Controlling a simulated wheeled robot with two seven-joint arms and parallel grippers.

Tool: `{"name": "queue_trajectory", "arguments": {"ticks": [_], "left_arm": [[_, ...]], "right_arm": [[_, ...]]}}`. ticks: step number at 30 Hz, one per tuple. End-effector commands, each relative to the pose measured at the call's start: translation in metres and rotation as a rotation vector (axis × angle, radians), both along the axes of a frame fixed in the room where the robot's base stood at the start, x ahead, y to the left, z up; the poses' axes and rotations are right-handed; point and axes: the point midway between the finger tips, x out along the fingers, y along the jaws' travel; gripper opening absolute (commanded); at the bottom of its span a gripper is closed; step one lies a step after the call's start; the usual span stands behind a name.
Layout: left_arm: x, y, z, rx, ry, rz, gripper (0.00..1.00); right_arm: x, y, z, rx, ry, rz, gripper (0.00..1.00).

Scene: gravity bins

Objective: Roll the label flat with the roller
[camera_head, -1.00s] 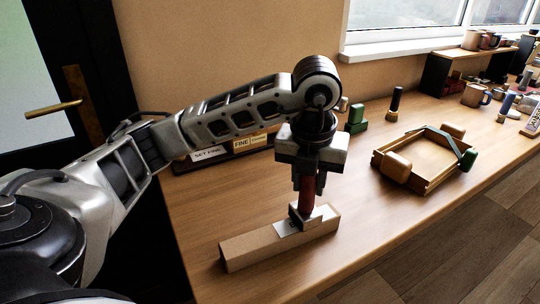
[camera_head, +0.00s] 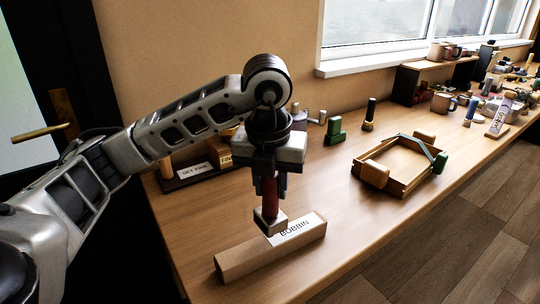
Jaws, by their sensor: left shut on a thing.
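A long light-brown block (camera_head: 245,265) lies on the table. A white label (camera_head: 297,229) reading "BOBBIN" is on its top, toward the right end; no raised edge can be made out at this size. My left gripper (camera_head: 270,181) points down and is shut on the red handle of the roller (camera_head: 270,199). The roller's metal-coloured head is just left of the label, by the block's far edge, and covers a little of that area. Whether it touches the block or hovers cannot be told. My right gripper is out of view.
A wooden tray frame (camera_head: 392,185) with rounded blocks stands to the right. A green piece (camera_head: 335,131) and a dark cylinder (camera_head: 370,114) stand behind it. A dark rack with a "SET FINE" card (camera_head: 197,170) is behind my arm. The table in front of the tray is clear.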

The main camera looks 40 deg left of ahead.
Motion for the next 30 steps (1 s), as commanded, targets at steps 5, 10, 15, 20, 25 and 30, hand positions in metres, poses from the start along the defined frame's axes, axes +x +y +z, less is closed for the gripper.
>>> {"name": "queue_trajectory", "arguments": {"ticks": [5,10,15,20,25,30], "left_arm": [[0.000,0.000,0.021,-0.001,-0.003,0.002,0.05],[0.000,0.001,0.036,-0.001,-0.001,0.003,0.05],[-0.001,0.001,0.043,0.000,-0.001,0.003,0.05],[-0.001,0.001,0.043,0.000,-0.001,0.003,0.05],[0.000,0.001,0.043,-0.001,-0.001,0.003,0.05],[0.000,0.001,0.043,-0.001,-0.001,0.003,0.05]], "right_arm": [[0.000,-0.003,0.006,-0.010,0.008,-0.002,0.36],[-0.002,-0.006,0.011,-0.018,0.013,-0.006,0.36],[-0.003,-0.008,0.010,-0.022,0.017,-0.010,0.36],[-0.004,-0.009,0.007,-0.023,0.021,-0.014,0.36],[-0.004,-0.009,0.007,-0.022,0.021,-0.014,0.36],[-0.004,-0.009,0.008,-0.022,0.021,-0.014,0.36]]}}
